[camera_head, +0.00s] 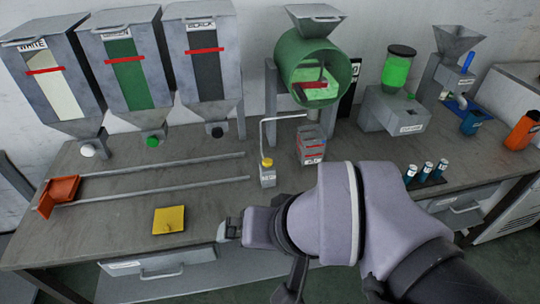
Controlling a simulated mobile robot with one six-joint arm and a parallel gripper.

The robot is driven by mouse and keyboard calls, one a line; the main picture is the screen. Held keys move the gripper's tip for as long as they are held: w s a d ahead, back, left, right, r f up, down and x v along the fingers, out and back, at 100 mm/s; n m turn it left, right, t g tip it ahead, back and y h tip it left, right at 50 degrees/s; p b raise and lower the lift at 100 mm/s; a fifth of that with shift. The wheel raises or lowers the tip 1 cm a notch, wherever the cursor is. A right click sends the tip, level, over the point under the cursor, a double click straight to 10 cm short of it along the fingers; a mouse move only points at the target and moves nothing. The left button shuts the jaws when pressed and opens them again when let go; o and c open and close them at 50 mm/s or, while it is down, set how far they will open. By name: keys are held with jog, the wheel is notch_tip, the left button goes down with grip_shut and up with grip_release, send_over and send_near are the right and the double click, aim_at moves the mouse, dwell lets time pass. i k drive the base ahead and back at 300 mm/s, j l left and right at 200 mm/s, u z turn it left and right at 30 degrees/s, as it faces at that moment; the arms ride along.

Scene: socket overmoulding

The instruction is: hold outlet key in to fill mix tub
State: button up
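Three hoppers stand at the back left, marked WHITE (32,112), green (150,88) and BLACK (231,70). Under them are a white outlet knob (87,150), a green one (152,142) and a black one (217,132). An orange open tray-like piece (62,189) sits at the left end of two rails; I cannot tell if it is the mix tub. A grey box with red lines (311,146) stands below the green drum. My gripper (228,231) is over the table's front edge, right of the yellow dish and apart from the knobs. Its finger opening is unclear.
Two rails (160,188) run along the table below the hoppers. A yellow square dish (168,220) lies in front. A small yellow-capped bottle (267,173) is right of the rails. The green drum (313,68) and several blue tubes (427,171) are farther right.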

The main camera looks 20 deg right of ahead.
aim_at(268, 162)
jog(key=i+l+z, duration=0.1)
jog(key=i+z, duration=0.25)
jog(key=i, duration=0.5)
